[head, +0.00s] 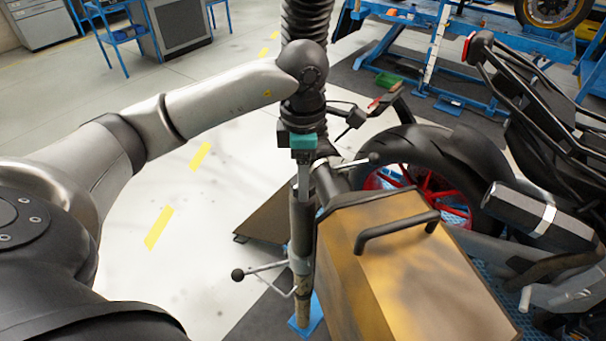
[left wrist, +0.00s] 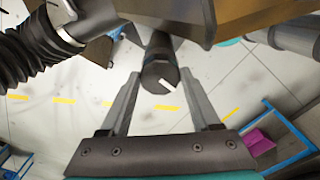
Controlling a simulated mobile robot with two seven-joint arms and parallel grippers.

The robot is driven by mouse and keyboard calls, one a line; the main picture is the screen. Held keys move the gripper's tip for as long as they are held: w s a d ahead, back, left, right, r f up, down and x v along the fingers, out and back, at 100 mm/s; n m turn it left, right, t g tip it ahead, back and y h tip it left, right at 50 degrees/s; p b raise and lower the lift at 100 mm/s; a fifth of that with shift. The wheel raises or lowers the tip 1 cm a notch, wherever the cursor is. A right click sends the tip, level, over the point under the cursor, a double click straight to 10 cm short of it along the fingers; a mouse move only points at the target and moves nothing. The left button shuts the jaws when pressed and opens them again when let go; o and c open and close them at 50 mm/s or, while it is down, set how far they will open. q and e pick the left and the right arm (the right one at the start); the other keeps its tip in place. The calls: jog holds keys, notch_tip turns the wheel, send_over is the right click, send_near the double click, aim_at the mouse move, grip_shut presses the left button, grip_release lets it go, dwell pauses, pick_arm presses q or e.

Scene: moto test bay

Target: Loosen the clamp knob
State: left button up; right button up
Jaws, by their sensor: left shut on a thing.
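The clamp knob (left wrist: 160,76) is a dark, short cylinder with a white mark on its end face, seen end-on in the left wrist view. My left gripper (left wrist: 160,85) has one finger on each side of it and is shut on it. In the head view my left gripper (head: 303,183) points down with its teal block above, at the upper end of a dark upright post (head: 302,228). I cannot clearly make out the knob there. My right gripper is not in view.
A brown-gold metal case (head: 395,265) with a black handle stands just right of the post. A thin lever with a black ball (head: 238,274) sticks out left. A black ribbed hose (left wrist: 28,52) runs close by. A motorcycle (head: 545,130) fills the right.

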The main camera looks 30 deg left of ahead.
pick_arm(q)
jog(key=c, duration=0.6)
jog(key=shift+c, duration=0.2)
jog(key=n+b, duration=0.1)
jog(key=n, duration=0.2)
jog(key=shift+n, duration=0.4)
jog(key=n, duration=0.4)
jog(key=shift+n+b, duration=0.3)
jog(key=n, duration=0.8)
jog(key=shift+r+n, duration=0.1)
jog(key=shift+n, duration=0.2)
